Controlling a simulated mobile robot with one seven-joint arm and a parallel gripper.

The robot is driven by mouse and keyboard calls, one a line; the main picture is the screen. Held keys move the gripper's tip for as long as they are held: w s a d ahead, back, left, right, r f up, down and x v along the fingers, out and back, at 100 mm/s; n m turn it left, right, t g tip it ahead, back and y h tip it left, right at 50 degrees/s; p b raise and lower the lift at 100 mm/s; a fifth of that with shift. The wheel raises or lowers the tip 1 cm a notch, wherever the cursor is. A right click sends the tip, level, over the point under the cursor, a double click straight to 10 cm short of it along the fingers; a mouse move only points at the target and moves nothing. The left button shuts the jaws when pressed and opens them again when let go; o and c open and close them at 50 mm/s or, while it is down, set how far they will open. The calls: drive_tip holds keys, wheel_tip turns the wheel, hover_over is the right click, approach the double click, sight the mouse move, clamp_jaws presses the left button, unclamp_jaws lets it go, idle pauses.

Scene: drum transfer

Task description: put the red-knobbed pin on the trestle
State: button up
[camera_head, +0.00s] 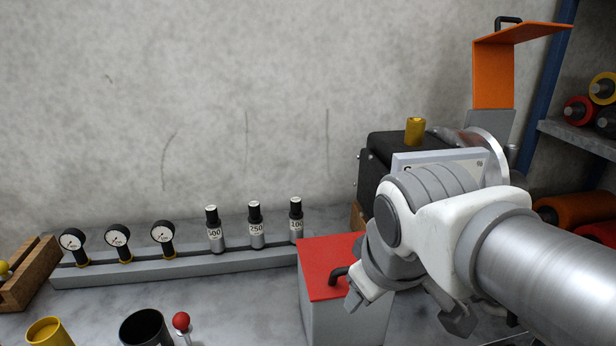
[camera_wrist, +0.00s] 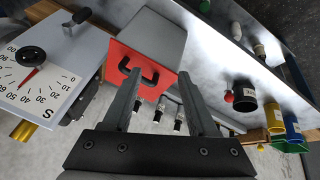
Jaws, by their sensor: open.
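The red-knobbed pin (camera_head: 181,322) stands by a black cup at the lower edge of the head view, its lower part cut off. Its red knob (camera_wrist: 229,97) also shows beside the black cup in the wrist view. A brown wooden stand (camera_head: 28,274) is at the left edge; I cannot tell whether it is the trestle. My gripper (camera_wrist: 160,72) is open and empty, its fingers pointing toward a grey box with a red lid. In the head view it hangs at the box's right, well right of the pin.
The red-lidded box (camera_head: 325,262) has a black handle. A grey rail (camera_head: 180,267) carries gauges and labelled black-topped cylinders along the wall. A black cup (camera_head: 146,328) and a yellow cup (camera_head: 48,332) stand in front. A dark machine (camera_head: 390,150) with a raised orange flap is behind my arm.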

drive_tip(key=s+d+m, duration=0.1)
drive_tip(key=m, duration=0.1)
drive_tip(key=s+m, duration=0.2)
drive_tip(key=s+d+m, duration=0.1)
drive_tip(key=m, duration=0.1)
drive_tip(key=shift+s+d+f, duration=0.2)
drive_tip(key=shift+d+f, duration=0.1)
drive_tip(key=shift+d, duration=0.05)
drive_tip(key=shift+r, duration=0.1)
wheel_tip(320, 180, up, 5)
drive_tip(key=p, duration=0.5)
drive_tip(key=shift+r, duration=0.15)
